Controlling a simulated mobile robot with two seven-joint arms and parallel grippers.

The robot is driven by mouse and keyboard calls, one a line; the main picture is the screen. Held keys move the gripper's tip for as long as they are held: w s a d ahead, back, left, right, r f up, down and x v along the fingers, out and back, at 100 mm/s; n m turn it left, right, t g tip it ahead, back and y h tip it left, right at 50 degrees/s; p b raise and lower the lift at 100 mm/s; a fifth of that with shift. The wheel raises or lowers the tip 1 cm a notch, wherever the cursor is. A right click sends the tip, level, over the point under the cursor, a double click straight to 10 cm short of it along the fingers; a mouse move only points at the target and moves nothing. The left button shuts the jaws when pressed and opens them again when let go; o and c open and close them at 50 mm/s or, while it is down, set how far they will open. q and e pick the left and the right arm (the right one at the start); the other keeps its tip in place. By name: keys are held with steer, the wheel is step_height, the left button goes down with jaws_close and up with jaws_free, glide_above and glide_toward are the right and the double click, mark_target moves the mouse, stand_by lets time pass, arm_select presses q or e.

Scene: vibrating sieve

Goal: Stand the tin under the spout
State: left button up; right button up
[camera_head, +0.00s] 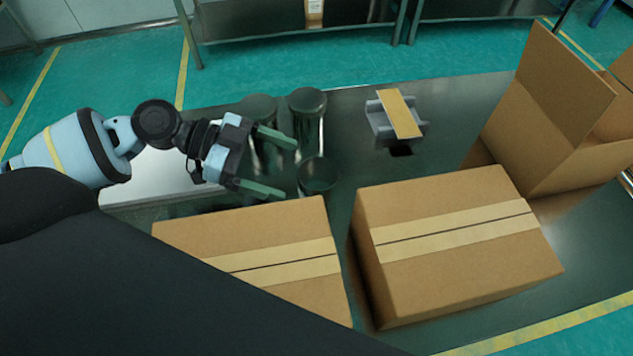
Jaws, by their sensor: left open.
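A small dark metal tin (317,178) with a round top stands on the table, just right of my left gripper (289,168). The gripper is open, its two green fingers pointing right toward the tin; nothing shows between the fingertips. I cannot tell whether they touch the tin. Two more dark metal cylinders, one at the left (258,107) and one at the right (307,101), stand behind the gripper. A grey device (378,122) with a tan slanted plate (400,113) sits farther right. I cannot make out a spout. My right gripper is not in view.
Two closed cardboard boxes, left (270,240) and right (450,245), fill the near side of the table (455,125). An open carton (545,120) stands at the right. Bare tabletop lies between the tin and the grey device.

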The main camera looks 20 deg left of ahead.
mark_target(337, 186)
arm_select(q)
steer(key=shift+d, duration=0.3)
steer(key=shift+x, duration=0.75)
steer(key=shift+w+d+f, duration=0.1)
steer(key=shift+d+f, duration=0.05)
steer(key=shift+d, duration=0.15)
steer(key=p+x, duration=0.1)
steer(key=x, duration=0.3)
steer(key=shift+w+f+p, duration=0.15)
steer(key=shift+w+p, duration=0.05)
steer(key=shift+p, duration=0.2)
steer(key=shift+w+d+f, duration=0.1)
steer(key=shift+d+f, duration=0.2)
steer(key=shift+d, duration=0.1)
steer(key=shift+c, duration=0.5)
steer(key=c, duration=1.1)
